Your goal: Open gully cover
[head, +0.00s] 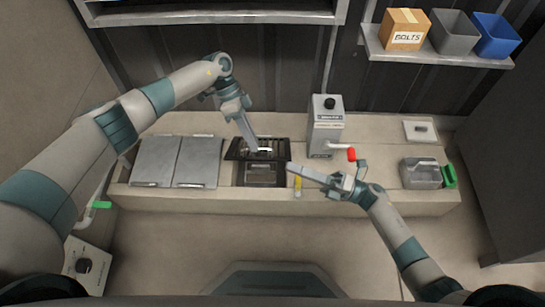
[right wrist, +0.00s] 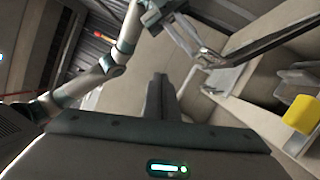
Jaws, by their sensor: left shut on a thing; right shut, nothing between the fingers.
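The gully cover (head: 234,149) is a dark slatted grate in the head view. It appears raised and tilted over the back of the dark gully opening (head: 262,182), whose front part shows uncovered. My left gripper (head: 257,149) reaches down from behind and is shut on the cover at its middle. The right wrist view shows my left gripper (right wrist: 208,60) at the cover, with the cover's dark edge (right wrist: 270,40) slanting up. My right gripper (head: 291,167) is shut and empty, close to the opening's right edge; its fingers (right wrist: 160,95) also show in the right wrist view.
Two grey lids (head: 155,160) (head: 198,160) lie left of the gully. A grey pump box (head: 326,122) with a red-tipped lever (head: 350,154) stands to the right. A yellow piece (head: 298,186) is on the front edge under my right gripper. A metal container (head: 421,173) sits farther right.

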